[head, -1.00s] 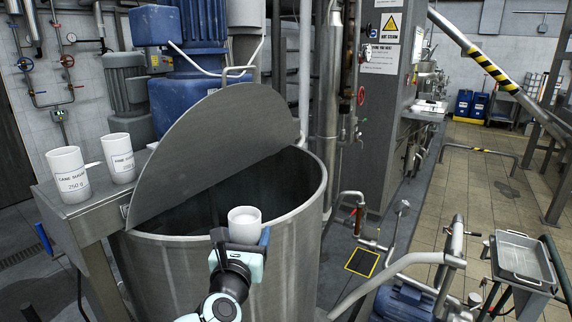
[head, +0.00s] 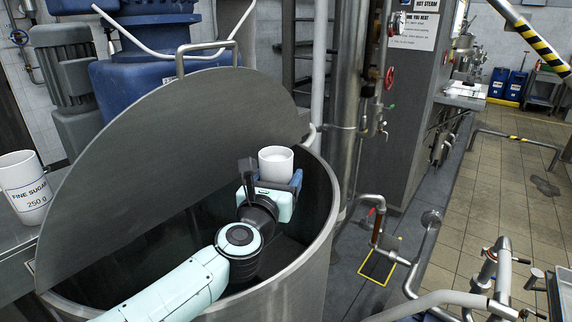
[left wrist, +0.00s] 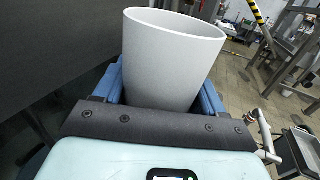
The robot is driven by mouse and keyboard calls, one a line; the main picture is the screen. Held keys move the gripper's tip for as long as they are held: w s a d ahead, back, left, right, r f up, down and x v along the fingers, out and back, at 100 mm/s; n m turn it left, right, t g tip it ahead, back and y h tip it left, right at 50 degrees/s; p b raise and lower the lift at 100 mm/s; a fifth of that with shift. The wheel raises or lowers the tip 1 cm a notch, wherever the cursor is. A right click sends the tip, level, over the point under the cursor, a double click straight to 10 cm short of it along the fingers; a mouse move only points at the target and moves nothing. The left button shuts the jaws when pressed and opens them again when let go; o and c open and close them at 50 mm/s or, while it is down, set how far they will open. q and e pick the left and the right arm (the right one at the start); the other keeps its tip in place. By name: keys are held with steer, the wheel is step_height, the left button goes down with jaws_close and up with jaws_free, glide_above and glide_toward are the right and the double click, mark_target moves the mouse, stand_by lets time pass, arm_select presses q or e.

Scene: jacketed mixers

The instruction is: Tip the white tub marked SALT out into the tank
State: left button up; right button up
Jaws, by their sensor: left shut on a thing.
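My left gripper (head: 279,182) is shut on a white tub (head: 275,164) and holds it upright over the open half of the steel tank (head: 320,262), near the far right rim. The tub also shows in the left wrist view (left wrist: 172,55), between the gripper's blue fingers (left wrist: 165,88). Its label is not visible in either view, and I cannot see what is inside it. My right gripper is not in view.
A half lid (head: 165,165) stands tilted up over the tank's back left. A white tub labelled FINE SUGAR (head: 24,188) stands on a steel shelf at the left. A steel pipe (head: 375,230) and floor lie to the right.

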arm_select(q)
steer(key=shift+a+r, duration=0.1)
steer(key=shift+a, duration=0.05)
steer(key=shift+a+m, duration=0.2)
steer(key=shift+m, duration=0.2)
steer(key=w+a+f+m+p, duration=0.1)
steer(key=a+f+m, duration=0.2)
steer(key=a+m, duration=0.7)
steer(key=m, duration=1.2)
steer(key=shift+w+m+p, duration=0.4)
stand_by(0.9)
